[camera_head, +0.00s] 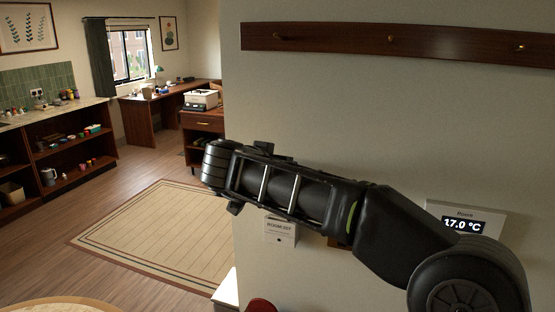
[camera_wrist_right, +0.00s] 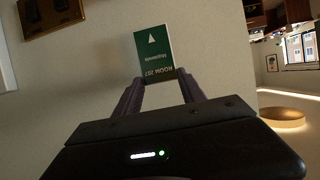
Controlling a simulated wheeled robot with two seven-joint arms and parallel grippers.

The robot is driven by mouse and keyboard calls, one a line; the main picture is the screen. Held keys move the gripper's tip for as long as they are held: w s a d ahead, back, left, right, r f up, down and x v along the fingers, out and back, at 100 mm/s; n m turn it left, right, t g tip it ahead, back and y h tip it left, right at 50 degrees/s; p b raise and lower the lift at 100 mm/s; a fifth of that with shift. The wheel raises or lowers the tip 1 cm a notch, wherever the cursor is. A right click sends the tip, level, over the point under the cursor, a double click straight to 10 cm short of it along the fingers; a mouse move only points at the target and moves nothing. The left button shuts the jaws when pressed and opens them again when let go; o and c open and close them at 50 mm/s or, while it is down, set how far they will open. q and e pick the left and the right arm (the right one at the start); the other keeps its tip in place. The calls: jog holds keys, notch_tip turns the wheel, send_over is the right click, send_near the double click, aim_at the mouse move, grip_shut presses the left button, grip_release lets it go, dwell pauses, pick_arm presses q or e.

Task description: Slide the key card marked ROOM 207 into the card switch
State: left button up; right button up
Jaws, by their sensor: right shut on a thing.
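The green key card (camera_wrist_right: 153,50) with white lettering ROOM 207 and a white arrow shows in the right wrist view, its text upside down. My right gripper (camera_wrist_right: 159,83) is shut on the card's lettered end, and the arrow end sticks out beyond the fingertips. In the head view my right arm reaches leftward across the wall; its fingers and the card cannot be made out there. A small white wall unit (camera_head: 281,233) with a ROOM label, apparently the card switch, sits just below my arm, its top partly covered. My left gripper is not in view.
A white thermostat (camera_head: 466,219) reading 17.0 °C is on the wall at right, partly behind my arm. A wooden hook rail (camera_head: 390,43) runs above. A brown plate (camera_wrist_right: 62,14) is on the wall in the wrist view. Open floor with a rug (camera_head: 150,235) lies left.

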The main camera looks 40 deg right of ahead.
jog(key=shift+o, duration=0.2)
jog(key=shift+f, duration=0.2)
notch_tip(320, 180, down, 10)
jog(key=b, duration=1)
dwell(0.8)
dwell(0.4)
jog(key=o, duration=1.5)
jog(key=shift+a, duration=0.1)
